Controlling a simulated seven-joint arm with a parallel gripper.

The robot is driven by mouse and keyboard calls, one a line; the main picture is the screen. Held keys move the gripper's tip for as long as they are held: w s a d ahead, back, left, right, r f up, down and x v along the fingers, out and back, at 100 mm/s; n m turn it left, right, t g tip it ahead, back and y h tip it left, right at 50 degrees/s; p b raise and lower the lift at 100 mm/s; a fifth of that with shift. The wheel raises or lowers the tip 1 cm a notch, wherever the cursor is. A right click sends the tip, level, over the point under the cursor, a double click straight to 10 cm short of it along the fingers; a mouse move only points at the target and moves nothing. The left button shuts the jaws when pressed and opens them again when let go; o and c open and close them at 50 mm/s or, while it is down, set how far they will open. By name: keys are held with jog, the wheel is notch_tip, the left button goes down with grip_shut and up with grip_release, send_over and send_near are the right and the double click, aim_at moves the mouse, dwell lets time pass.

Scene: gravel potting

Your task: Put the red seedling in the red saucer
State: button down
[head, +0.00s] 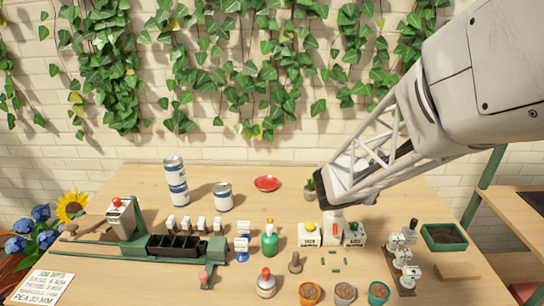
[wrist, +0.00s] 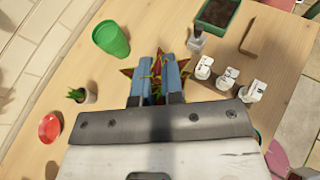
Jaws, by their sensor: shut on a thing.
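The red seedling (wrist: 157,76), with red and green pointed leaves, is between the two blue fingers of my gripper (wrist: 160,82) in the wrist view. The gripper is shut on it, and the fingers hide part of it. In the head view my gripper (head: 338,188) is over the right middle of the table, and the seedling cannot be made out there. The red saucer (head: 266,183) lies at the back middle of the table, left of the gripper and apart from it. It also shows at the left edge of the wrist view (wrist: 49,128) and looks empty.
A small potted plant (head: 310,189) stands between the saucer and my gripper. Cans (head: 223,196) stand left of the saucer. A green bottle (head: 270,240), small pots (head: 345,293) and a soil tray (head: 443,237) stand further forward or right. Table around the saucer is clear.

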jog(key=w+a+n+t+y, duration=0.2)
jog(key=w+a, duration=0.8)
jog(key=a, duration=0.4)
jog(key=w+a+n+t+y, duration=0.1)
jog(key=w+a+n+y, duration=0.15)
jog(key=w+a, duration=0.95)
notch_tip(320, 180, down, 16)
jog(key=s+a, duration=0.1)
jog(key=shift+s+r+h, duration=0.2)
jog(key=shift+s+h, duration=0.15)
jog(key=shift+s, duration=0.05)
send_over(267, 185)
jog(key=shift+s+f, duration=0.1)
jog(key=shift+f, duration=0.65)
jog(key=shift+f, duration=1.75)
